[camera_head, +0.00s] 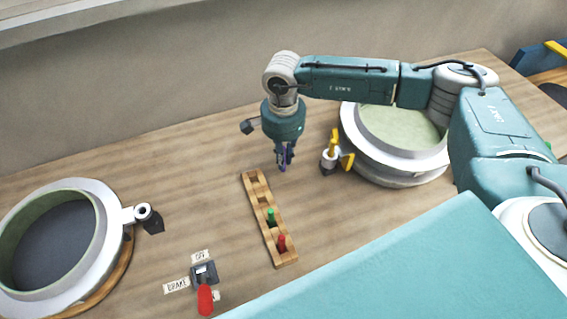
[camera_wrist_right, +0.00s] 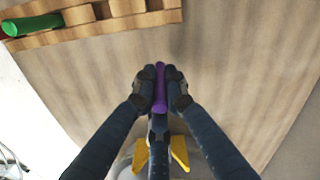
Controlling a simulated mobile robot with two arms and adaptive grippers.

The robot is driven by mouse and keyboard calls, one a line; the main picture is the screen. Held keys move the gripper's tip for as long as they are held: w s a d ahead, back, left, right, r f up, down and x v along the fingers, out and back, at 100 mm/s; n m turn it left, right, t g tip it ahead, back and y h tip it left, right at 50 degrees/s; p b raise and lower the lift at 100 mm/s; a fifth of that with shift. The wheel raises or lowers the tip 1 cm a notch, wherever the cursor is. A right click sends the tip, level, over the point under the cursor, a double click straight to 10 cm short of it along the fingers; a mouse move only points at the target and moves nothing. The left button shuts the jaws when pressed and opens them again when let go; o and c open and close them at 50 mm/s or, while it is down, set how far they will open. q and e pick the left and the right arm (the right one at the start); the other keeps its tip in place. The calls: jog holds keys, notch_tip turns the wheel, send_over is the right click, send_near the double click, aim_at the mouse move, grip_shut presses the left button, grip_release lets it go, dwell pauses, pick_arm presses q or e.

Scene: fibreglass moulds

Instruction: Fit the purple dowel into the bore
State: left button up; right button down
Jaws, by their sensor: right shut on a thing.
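The purple dowel (camera_wrist_right: 160,88) is held between the two fingers of my right gripper (camera_wrist_right: 159,90) in the right wrist view. In the head view the right gripper (camera_head: 284,160) hangs above the table, right of the far end of the wooden rack, with a little purple (camera_head: 283,163) showing between its fingers. A grey fitting with a round opening (camera_head: 143,212) sits on the side of the left mould. I cannot tell from these views which is the bore. My left gripper is not in view.
The wooden rack (camera_head: 257,200) holds a green dowel (camera_head: 271,215) and a red dowel (camera_head: 282,242); its far holes are empty. The left mould (camera_head: 106,225) and right mould (camera_head: 385,177) flank it. A red-handled brake switch (camera_head: 205,297) stands in front. Bare table lies between rack and left mould.

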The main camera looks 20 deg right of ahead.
notch_tip(320, 180, down, 4)
jog(key=shift+r+p, duration=0.2)
jog(key=shift+p, duration=0.2)
jog(key=shift+f, duration=0.2)
jog(key=shift+f, duration=0.2)
jog(key=c, duration=1.8)
grip_release()
jog(key=shift+r, duration=0.1)
